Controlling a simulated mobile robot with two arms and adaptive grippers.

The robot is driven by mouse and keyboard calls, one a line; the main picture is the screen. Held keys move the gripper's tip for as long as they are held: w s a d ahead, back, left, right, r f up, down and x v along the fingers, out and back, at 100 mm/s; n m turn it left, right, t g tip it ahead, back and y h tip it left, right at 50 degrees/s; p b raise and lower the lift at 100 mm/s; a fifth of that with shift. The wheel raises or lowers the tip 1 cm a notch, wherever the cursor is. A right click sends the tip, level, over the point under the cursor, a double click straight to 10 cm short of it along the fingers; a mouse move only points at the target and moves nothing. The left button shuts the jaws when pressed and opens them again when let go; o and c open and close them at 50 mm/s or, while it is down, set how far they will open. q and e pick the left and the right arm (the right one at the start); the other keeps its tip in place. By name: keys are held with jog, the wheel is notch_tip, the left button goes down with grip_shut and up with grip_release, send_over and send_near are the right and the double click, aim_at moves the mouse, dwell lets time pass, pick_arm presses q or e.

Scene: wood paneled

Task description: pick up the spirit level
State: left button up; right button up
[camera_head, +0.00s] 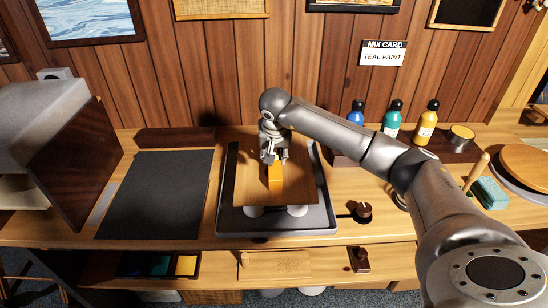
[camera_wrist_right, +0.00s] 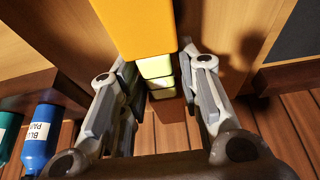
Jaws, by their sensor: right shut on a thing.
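The spirit level (camera_head: 275,174) is an orange-yellow bar over the wooden board (camera_head: 300,189) in the middle of the bench. In the right wrist view the spirit level (camera_wrist_right: 133,27) runs away from the camera, with pale yellow-green sections between the fingers. My right gripper (camera_head: 273,157) reaches down from above and is shut on it. Its fingers (camera_wrist_right: 163,75) lie on either side of the bar in the wrist view. The fingers hide part of the level, and I cannot tell whether it touches the board. My left gripper is not in view.
The board sits on white supports in a dark grey tray (camera_head: 227,218). A dark mat (camera_head: 150,195) lies to the left. Blue, teal and yellow bottles (camera_head: 427,122) stand at the back right. A dark knob (camera_head: 362,210) is right of the tray.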

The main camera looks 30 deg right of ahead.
aim_at(274, 150)
jog(key=shift+r+b, duration=0.4)
jog(key=shift+r, duration=0.1)
notch_tip(274, 150, up, 2)
jog(key=shift+r+b, duration=0.1)
jog(key=shift+b, duration=0.55)
jog(key=s+a+r, duration=0.1)
jog(key=r, duration=0.1)
jog(key=s+a+r+b, duration=0.1)
jog(key=s+r, duration=0.1)
jog(key=s+a+r, duration=0.1)
jog(key=r, duration=0.1)
jog(key=shift+s+b, duration=0.2)
jog(key=shift+b, duration=0.15)
jog(key=s+a+r+b, duration=0.1)
jog(key=s+a+r, duration=0.2)
jog(key=s+a, duration=0.2)
jog(key=shift+s+r, duration=0.4)
jog(key=shift+s, duration=0.65)
